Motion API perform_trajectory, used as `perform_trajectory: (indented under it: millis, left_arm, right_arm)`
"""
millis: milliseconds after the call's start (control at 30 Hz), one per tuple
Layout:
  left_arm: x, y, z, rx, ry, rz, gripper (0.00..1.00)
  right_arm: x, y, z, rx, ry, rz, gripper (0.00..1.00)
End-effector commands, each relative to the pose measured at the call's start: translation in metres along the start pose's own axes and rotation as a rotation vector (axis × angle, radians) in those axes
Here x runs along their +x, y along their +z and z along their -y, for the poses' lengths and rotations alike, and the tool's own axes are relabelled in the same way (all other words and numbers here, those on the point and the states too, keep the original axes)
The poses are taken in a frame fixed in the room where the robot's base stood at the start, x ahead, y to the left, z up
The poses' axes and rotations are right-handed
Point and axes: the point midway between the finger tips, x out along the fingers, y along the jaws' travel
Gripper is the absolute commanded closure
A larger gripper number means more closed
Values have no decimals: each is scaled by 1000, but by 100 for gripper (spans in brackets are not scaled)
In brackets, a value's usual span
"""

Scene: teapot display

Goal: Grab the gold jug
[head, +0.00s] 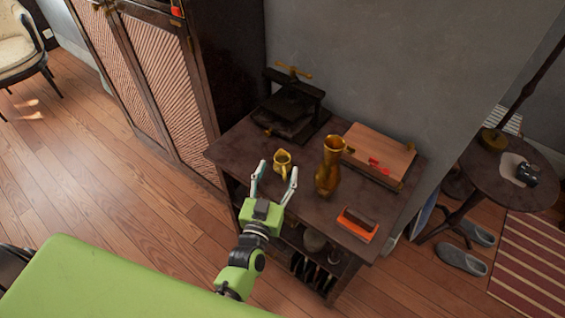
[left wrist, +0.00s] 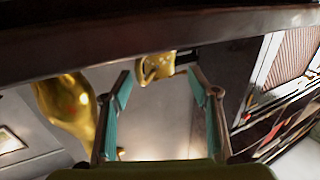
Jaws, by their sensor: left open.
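A small gold jug (head: 282,158) with a handle stands upright near the left front of the dark cabinet top. A taller gold vessel (head: 328,178) with a flared mouth stands to its right. My left gripper (head: 277,171) is open and empty at the cabinet's front edge, its fingers pointing toward the small jug. In the left wrist view, the small gold jug (left wrist: 155,68) appears beyond and between the open fingertips (left wrist: 160,82), apart from both. The tall vessel (left wrist: 66,108) is left of the fingers there. My right gripper is not in view.
The cabinet top (head: 237,145) also holds a dark press (head: 290,105), a wooden board (head: 380,152) and an orange box (head: 357,226). A tall cabinet (head: 165,85) stands at left, a grey wall behind. A round side table (head: 495,180) is at right.

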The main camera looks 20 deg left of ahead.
Motion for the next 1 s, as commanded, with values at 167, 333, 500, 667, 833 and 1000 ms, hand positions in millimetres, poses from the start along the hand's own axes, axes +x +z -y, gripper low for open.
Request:
perform_trajectory:
  millis: [167,333,500,667,833,1000]
  left_arm:
    - [17,0,0,-1,0,-1,45]
    - [43,2,0,-1,0,-1,45]
    - [54,4,0,-1,0,1,45]
    - [54,4,0,-1,0,2,45]
    - [53,4,0,-1,0,1,79]
    - [54,3,0,-1,0,1,88]
  right_arm:
    - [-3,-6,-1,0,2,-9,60]
    - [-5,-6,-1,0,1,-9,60]
    - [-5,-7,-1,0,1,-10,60]
    - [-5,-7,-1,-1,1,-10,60]
    - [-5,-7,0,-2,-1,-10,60]
    - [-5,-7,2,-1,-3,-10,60]
